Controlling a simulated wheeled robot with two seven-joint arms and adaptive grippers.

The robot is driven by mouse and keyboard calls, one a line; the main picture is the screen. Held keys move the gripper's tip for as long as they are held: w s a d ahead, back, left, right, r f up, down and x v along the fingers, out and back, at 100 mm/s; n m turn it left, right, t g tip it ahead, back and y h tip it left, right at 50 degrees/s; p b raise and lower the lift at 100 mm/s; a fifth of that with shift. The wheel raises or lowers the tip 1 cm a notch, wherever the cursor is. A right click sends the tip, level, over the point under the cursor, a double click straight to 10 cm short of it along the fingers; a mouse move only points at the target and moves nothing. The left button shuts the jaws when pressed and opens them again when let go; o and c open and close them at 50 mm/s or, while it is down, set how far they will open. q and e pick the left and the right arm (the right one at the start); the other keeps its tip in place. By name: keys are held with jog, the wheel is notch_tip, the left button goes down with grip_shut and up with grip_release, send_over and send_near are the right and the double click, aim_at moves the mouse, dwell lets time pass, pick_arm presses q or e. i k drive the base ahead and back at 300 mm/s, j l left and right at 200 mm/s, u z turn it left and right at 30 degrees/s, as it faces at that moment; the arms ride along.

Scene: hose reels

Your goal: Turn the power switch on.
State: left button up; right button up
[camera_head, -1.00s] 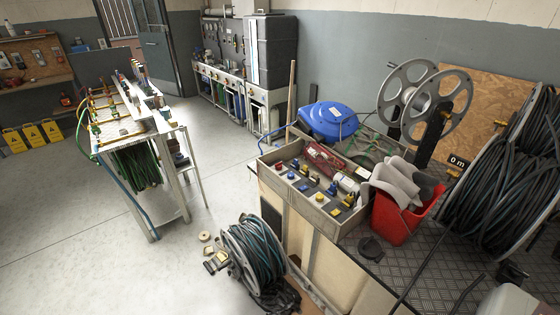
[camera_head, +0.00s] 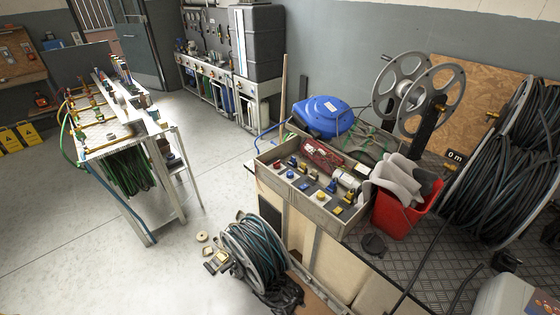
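I cannot make out a power switch for certain in the head view. The closest small parts are several blue, red and yellow fittings (camera_head: 310,183) in an open grey box (camera_head: 292,208) on the workbench at centre right. They are too small to tell whether one is a switch. A grey and white casing (camera_head: 508,298) is cut off at the lower right corner. Neither of my grippers is in view.
A red bucket (camera_head: 398,214) stands right of the box, and a blue reel (camera_head: 322,117) behind it. A hose reel (camera_head: 252,250) stands on the floor before the bench. A metal rack (camera_head: 130,150) stands left.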

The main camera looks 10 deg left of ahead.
aim_at(275, 164)
jog(key=i+j+z, duration=0.15)
jog(key=j+z, duration=0.2)
jog(key=j, duration=0.35)
jog(key=j+z, duration=0.35)
jog(key=j, duration=0.35)
jog(key=j+z, duration=0.35)
jog(key=j, duration=0.35)
